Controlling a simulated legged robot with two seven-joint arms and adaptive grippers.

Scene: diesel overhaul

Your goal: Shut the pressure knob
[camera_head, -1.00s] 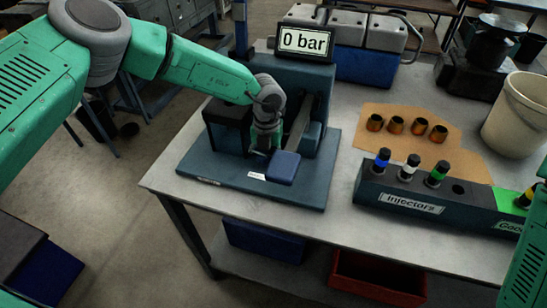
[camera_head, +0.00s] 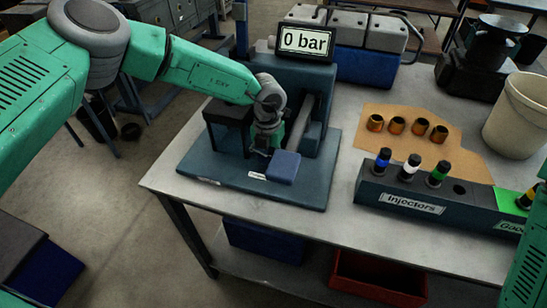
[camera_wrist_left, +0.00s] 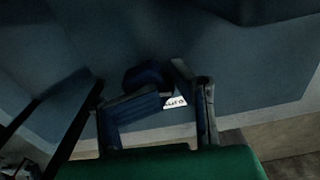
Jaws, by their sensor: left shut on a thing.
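The pressure knob (camera_wrist_left: 147,76) is a dark blue, rounded piece low on the test stand, between my fingers in the left wrist view. A white label (camera_wrist_left: 175,102), partly covered, sits beside it. In the head view my left gripper (camera_head: 264,146) points down at the stand's base (camera_head: 305,193) and hides the knob. The gripper also shows in the left wrist view (camera_wrist_left: 156,104), shut on the knob. The stand's display (camera_head: 305,41) reads 0 bar. My right gripper is out of view.
A blue block (camera_head: 284,167) stands close to the right of my left gripper. The injector rack (camera_head: 410,203), several copper-coloured sleeves on brown card (camera_head: 440,152) and a pale bucket (camera_head: 520,115) are farther right. The table's front left corner is bare.

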